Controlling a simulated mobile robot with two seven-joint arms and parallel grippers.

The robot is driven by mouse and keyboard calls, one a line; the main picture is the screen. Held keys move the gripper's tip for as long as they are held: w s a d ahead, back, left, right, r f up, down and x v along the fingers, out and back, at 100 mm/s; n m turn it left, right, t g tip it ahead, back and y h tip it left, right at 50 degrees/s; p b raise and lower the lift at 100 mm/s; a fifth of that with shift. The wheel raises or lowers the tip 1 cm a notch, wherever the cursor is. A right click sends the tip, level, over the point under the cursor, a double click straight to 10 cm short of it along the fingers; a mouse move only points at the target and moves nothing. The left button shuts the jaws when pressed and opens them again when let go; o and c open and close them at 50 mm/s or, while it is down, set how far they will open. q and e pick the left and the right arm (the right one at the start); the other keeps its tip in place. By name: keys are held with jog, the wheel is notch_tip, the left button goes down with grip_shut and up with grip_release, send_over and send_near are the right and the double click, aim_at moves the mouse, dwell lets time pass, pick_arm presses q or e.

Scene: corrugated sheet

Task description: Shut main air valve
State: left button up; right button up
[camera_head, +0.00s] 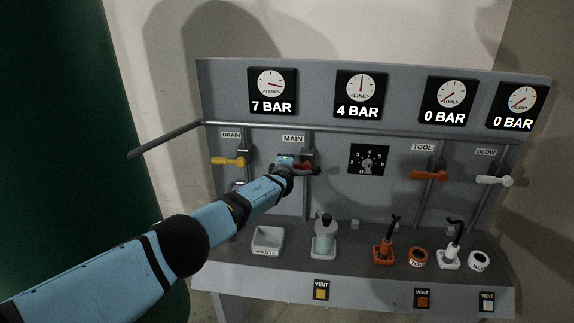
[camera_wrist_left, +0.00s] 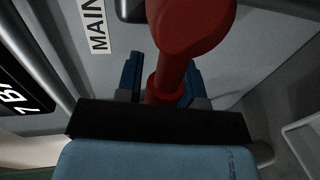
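The main air valve's red handle (camera_head: 308,168) is on the grey panel under the MAIN label (camera_head: 292,138), sticking out to the right and roughly level. My left arm reaches in from the left and its gripper (camera_head: 285,161) is at the handle's left part. In the left wrist view the red handle (camera_wrist_left: 190,25) runs between the two blue fingers of the gripper (camera_wrist_left: 163,78). A gap shows between the left finger and the handle; the right finger is partly hidden behind it. The fingers look open around the handle. My right gripper is not in view.
The gauges read tank 7 bar (camera_head: 271,86) and line 4 bar (camera_head: 360,88); tool and blow read 0 bar. A yellow drain handle (camera_head: 228,161) is close left of my gripper. Orange tool (camera_head: 430,175) and white blow (camera_head: 494,180) handles are right. A waste tray (camera_head: 267,241) sits below.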

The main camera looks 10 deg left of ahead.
pick_arm(q)
jog(key=shift+o, duration=1.3)
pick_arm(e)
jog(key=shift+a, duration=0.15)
pick_arm(q)
jog(key=shift+s+a+r, duration=0.15)
jog(key=shift+s+r, duration=0.3)
jog(key=shift+r, duration=0.15)
jog(key=shift+s+f, duration=0.25)
jog(key=shift+s, duration=0.25)
jog(key=shift+s+f, duration=0.2)
jog(key=shift+s, duration=0.25)
jog(key=s+r, duration=0.2)
jog(key=s, duration=0.8)
jog(key=shift+s+d+r, duration=0.2)
jog(key=shift+s, duration=0.2)
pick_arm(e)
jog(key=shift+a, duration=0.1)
